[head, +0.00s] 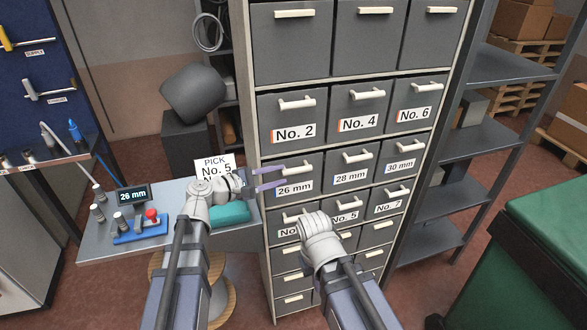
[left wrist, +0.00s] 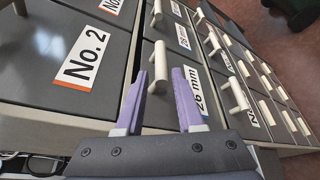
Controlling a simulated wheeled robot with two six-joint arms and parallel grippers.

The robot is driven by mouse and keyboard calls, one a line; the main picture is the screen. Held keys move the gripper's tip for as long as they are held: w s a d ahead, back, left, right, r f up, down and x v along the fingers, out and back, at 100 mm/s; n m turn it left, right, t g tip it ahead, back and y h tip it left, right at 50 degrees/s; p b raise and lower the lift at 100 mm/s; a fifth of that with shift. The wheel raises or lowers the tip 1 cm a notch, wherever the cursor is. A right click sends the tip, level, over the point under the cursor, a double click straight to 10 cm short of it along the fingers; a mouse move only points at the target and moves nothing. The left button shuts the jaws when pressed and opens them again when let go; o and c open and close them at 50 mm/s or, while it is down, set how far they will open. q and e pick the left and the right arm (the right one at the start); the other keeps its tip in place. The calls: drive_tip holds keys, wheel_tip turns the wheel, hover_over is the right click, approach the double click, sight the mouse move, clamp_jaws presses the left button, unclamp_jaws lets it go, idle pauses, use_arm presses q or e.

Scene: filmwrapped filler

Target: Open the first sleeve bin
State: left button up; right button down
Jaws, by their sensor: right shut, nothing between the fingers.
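The grey bin labelled 26 mm (head: 308,165) is closed in the cabinet's middle row, left column, with a white bar handle (head: 299,172). My left gripper (head: 283,177) is open in front of it. In the left wrist view the handle (left wrist: 157,70) shows between the two purple fingers (left wrist: 161,88), with a gap on both sides. The 28 mm bin (head: 350,178) and 30 mm bin (head: 401,164) beside it are also closed. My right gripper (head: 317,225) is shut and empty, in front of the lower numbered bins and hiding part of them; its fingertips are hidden.
The side table (head: 95,245) holds a small display (head: 132,195) reading 26 mm, a red button (head: 152,214) and a teal object (head: 232,214). A green container (head: 545,240) is at the right.

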sight(291, 173)
use_arm(q)
drive_tip(key=shift+b+x, duration=0.8)
drive_tip(key=shift+x, duration=3.15)
drive_tip(key=shift+s, duration=0.1)
clamp_jaws()
